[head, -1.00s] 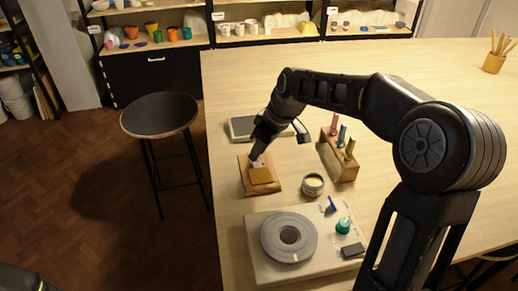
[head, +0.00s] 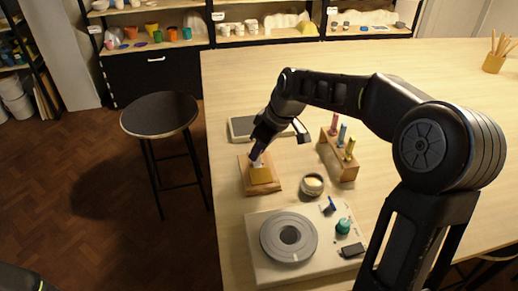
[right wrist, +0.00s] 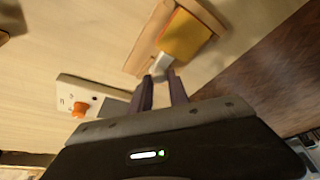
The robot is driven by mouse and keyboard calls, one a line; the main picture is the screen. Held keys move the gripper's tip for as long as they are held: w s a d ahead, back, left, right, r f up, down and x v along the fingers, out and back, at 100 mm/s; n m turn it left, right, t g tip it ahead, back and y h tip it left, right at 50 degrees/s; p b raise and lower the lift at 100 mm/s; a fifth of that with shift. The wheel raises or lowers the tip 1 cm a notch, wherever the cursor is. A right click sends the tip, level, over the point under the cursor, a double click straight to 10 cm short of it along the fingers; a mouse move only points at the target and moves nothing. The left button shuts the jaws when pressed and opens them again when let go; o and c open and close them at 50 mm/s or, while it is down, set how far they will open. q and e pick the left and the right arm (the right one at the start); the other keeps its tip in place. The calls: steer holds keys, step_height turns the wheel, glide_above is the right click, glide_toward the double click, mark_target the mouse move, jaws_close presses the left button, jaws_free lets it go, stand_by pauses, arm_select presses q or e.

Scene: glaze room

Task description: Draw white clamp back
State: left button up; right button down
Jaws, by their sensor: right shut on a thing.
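The white clamp (right wrist: 163,66) is a small pale piece at the edge of a yellow block (right wrist: 185,37) in the right wrist view. Only a bit of the clamp (head: 258,163) shows in the head view. The yellow block (head: 262,175) sits on a wooden board (head: 249,186) on the table. My right gripper (head: 257,157) reaches down over the board, and its two dark fingers (right wrist: 160,76) are shut on the clamp. Part of the clamp is hidden between the fingertips. My left gripper is not in view.
A flat grey-white device (head: 241,127) lies behind the board. A wooden rack (head: 345,170) with coloured tools and a small round pot (head: 312,186) stand to the right. A wheel unit (head: 262,265) is in front. The table's left edge is close to the board.

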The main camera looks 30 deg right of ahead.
mark_target(266, 163)
steer(key=shift+w+d, duration=0.15)
steer(key=shift+w, duration=0.45)
steer(key=shift+w+d, duration=0.15)
steer(key=shift+w, duration=0.4)
steer(key=c, duration=1.7)
jaws_free()
steer(key=shift+r, duration=0.15)
steer(key=o, duration=0.4)
steer(key=shift+o, duration=0.2)
steer(key=v, duration=0.7)
steer(key=shift+s+r+b, duration=0.15)
steer(key=shift+r+b, duration=0.1)
steer(key=shift+b, duration=0.05)
